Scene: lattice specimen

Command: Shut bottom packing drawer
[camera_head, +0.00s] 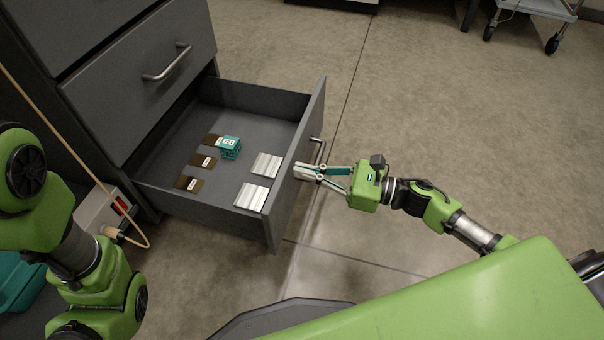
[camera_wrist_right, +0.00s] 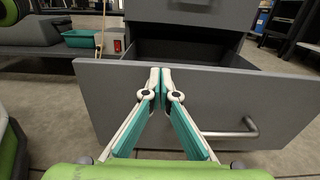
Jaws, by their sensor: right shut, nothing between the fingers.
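The bottom packing drawer (camera_head: 285,186) is pulled out of the grey cabinet. It holds brown labelled pieces (camera_head: 203,161), a teal lattice block (camera_head: 230,147) and two pale ridged pieces (camera_head: 252,196). My right gripper (camera_head: 298,171) is shut and empty, with its fingertips at the outer face of the drawer front. In the right wrist view, the shut fingertips (camera_wrist_right: 160,72) are in front of the upper part of the drawer front (camera_wrist_right: 108,95), and the bar handle (camera_wrist_right: 235,132) is to their right. Whether they touch the front is unclear. My left gripper is out of view; only its arm shows.
A closed upper drawer (camera_head: 140,80) with a bar handle is above. A power box (camera_head: 98,212) with a red switch and a cable stands left of the drawer, near a teal bin (camera_head: 20,285). A wheeled cart (camera_head: 535,10) is far off. The floor to the right is clear.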

